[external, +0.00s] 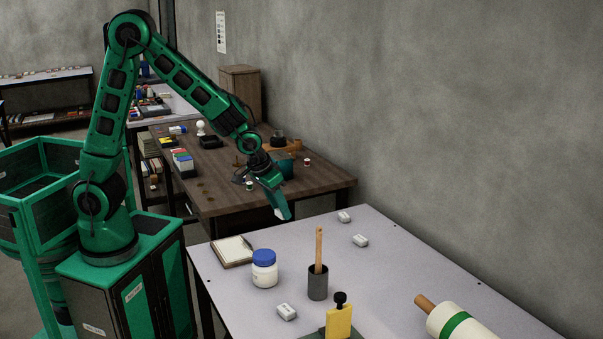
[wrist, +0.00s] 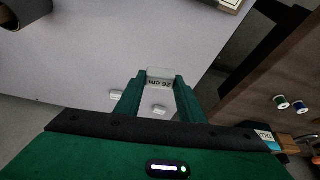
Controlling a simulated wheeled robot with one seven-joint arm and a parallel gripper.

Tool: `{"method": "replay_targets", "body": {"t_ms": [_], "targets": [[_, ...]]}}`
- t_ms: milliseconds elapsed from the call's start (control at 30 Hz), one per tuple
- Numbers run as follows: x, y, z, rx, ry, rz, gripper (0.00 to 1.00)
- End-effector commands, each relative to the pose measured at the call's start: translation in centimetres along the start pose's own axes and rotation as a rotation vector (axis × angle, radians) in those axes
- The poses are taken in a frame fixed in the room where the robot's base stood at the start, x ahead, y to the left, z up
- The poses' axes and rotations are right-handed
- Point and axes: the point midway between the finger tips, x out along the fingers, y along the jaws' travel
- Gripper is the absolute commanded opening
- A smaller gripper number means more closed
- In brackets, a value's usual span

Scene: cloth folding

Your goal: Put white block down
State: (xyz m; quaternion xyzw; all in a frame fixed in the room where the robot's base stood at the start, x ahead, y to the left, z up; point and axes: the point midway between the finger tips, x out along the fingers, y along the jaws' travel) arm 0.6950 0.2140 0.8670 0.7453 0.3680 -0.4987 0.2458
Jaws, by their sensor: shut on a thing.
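My gripper (external: 278,208) is high near the back-left corner of the pale table (external: 225,285), pointing down. In the wrist view its two green fingers (wrist: 160,82) are shut on a white block (wrist: 160,74) with dark upside-down lettering ending in "cm". The held block shows only as a small pale patch at the fingertips in the external view (external: 279,213). Other white blocks lie on the pale table: one at the back (external: 344,216), one just in front of it (external: 361,240), and one at the front (external: 287,312).
On the pale table are a notepad (external: 232,251), a blue-lidded jar (external: 264,268), a dark cup with a wooden stick (external: 318,283), a yellow upright piece (external: 339,321) and a white roll (external: 460,325). A cluttered brown table (external: 325,182) stands behind. The pale table's middle is clear.

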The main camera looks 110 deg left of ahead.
Motion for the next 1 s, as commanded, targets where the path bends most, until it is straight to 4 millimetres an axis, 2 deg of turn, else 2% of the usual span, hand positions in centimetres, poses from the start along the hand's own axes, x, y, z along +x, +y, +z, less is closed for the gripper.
{"method": "replay_targets", "body": {"t_ms": [67, 167, 267, 467, 600, 767, 1000], "targets": [[0.2, -0.1, -0.9, -0.005, 0.001, -0.002, 0.14], [0.8, -0.5, -3.2, -0.019, 0.002, -0.007, 0.14], [1.6, -1.4, -6.8, -0.039, 0.000, -0.016, 0.14], [3.6, -4.6, -15.1, -0.078, -0.003, -0.028, 0.14], [4.8, -8.1, -20.5, -0.104, -0.006, -0.037, 0.14], [6.0, -13.1, -25.9, -0.130, -0.009, -0.045, 0.14], [7.2, -22.2, -32.2, -0.166, -0.009, -0.058, 0.14]]}}
